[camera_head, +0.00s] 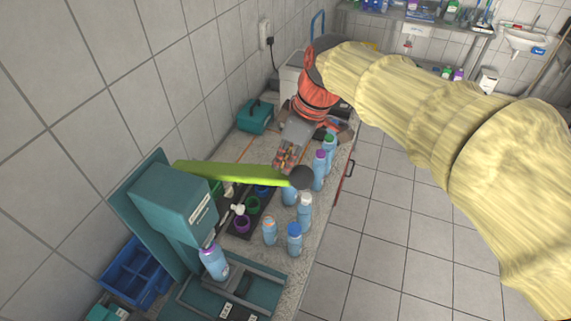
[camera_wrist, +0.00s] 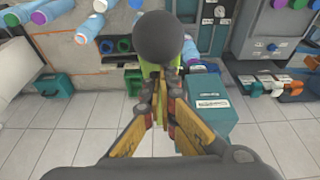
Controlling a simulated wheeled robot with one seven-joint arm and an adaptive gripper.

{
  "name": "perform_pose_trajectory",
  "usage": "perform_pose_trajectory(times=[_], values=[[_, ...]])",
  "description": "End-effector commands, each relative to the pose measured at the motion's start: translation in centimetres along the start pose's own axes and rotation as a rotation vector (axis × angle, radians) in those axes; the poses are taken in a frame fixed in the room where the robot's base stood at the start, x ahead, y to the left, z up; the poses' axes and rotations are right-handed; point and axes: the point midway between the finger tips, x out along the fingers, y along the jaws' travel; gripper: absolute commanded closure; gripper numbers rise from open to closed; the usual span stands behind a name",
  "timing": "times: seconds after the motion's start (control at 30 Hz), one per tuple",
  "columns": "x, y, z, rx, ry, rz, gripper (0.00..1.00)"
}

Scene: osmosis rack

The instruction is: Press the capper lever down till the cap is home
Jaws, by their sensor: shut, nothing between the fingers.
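The teal capper (camera_head: 175,205) stands at the left of the bench, and its housing also shows in the wrist view (camera_wrist: 208,105). Its lime-green lever (camera_head: 235,174) sticks out to the right, roughly level, and ends in a black ball knob (camera_head: 302,177). The knob is large in the wrist view (camera_wrist: 165,38), just beyond my fingertips. A blue bottle with a purple cap (camera_head: 214,262) stands upright under the capper head; the cap's fit cannot be told. My gripper (camera_head: 285,162) is shut and empty beside the lever near its knob. I cannot tell whether it touches the lever.
Several blue bottles (camera_head: 294,240) stand along the bench's right edge. A dark rack with coloured rings (camera_head: 243,224) lies beneath the lever. A blue crate (camera_head: 135,272) is left of the capper, and a teal box (camera_head: 254,115) is near the wall. The floor at right is clear.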

Motion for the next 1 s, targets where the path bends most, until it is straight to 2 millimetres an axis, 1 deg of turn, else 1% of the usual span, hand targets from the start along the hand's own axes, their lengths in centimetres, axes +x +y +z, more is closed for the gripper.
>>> perform_pose_trajectory(times=[0.03,0.1,0.4,0.5,0.6,0.83,1.0], values=[[-1.4,0.0,-0.6,-0.001,0.0,0.0,1.0],[-2.6,0.0,-1.2,0.0,0.001,0.001,1.0],[-7.4,0.0,-3.6,-0.001,0.001,0.001,1.0],[-8.7,0.0,-4.2,0.0,0.001,0.001,1.0],[-9.0,0.0,-4.4,0.001,0.0,0.0,1.0],[-8.8,0.0,-4.3,0.018,0.0,0.0,1.0],[-8.6,0.6,-4.5,0.137,0.009,0.022,1.0]])
